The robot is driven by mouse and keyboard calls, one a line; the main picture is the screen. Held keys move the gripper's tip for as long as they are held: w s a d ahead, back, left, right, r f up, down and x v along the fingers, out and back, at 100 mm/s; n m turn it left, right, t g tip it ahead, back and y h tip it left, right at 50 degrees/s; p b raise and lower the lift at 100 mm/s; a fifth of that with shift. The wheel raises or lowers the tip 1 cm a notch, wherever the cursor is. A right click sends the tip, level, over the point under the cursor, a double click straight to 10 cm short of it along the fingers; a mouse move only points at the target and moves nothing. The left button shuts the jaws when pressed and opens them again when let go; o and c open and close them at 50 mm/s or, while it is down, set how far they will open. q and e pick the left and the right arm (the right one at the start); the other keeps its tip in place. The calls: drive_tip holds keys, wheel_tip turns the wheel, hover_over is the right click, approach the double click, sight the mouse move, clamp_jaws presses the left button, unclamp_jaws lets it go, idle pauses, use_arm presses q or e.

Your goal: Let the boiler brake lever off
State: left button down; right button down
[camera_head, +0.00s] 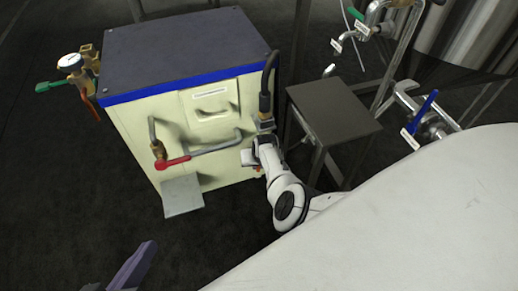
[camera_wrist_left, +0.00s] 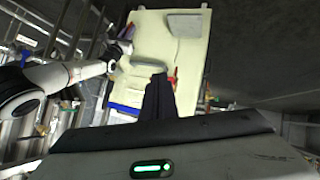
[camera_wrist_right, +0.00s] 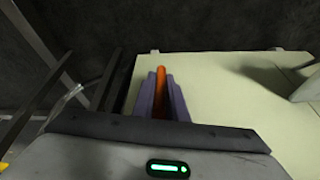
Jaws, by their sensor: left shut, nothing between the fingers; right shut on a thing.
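The boiler (camera_head: 232,168) is a cream cabinet with a dark top and a blue edge band in the head view. Its pale side fills much of the right wrist view (camera_wrist_right: 225,90). An orange lever (camera_wrist_right: 160,78), which I take for the brake lever, stands between the purple fingers of my right gripper (camera_wrist_right: 161,95). That gripper is shut on it at the boiler's right front edge, and in the head view (camera_head: 258,156) it mostly hides the lever. My left gripper (camera_head: 147,248) is shut and empty, low in front of the boiler; its closed fingers show in the left wrist view (camera_wrist_left: 159,90).
A red-handled valve (camera_head: 173,162) and a grey plate (camera_head: 182,195) stick out from the boiler's front. A gauge (camera_head: 70,62) with a green handle is at its left. A dark stand (camera_head: 333,108) and pipes with a blue handle (camera_head: 425,106) lie right.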

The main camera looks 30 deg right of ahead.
drive_tip(key=shift+a+r+y+p, duration=0.15)
drive_tip(key=shift+y+p, duration=0.35)
drive_tip(key=shift+w+a+m+t+y+p, duration=0.1)
drive_tip(key=shift+a+m+t+y+p, duration=0.25)
drive_tip(key=shift+y, duration=0.35)
use_arm(q)
drive_tip(key=shift+a+f+b, duration=0.25)
drive_tip(key=shift+f+b, duration=0.15)
drive_tip(key=shift+b, duration=0.25)
use_arm(e)
drive_tip(key=y, duration=0.1)
drive_tip(key=a+y, duration=0.1)
drive_tip(key=a+t+y, duration=0.1)
drive_tip(key=shift+w+r+m+y, duration=0.2)
drive_tip(key=shift+r+m+y, duration=0.1)
drive_tip(key=shift+m+y, duration=0.1)
drive_tip(key=c, duration=1.8)
unclamp_jaws()
use_arm(q)
drive_tip(key=shift+d, duration=0.1)
use_arm(e)
drive_tip(key=shift+o, duration=0.2)
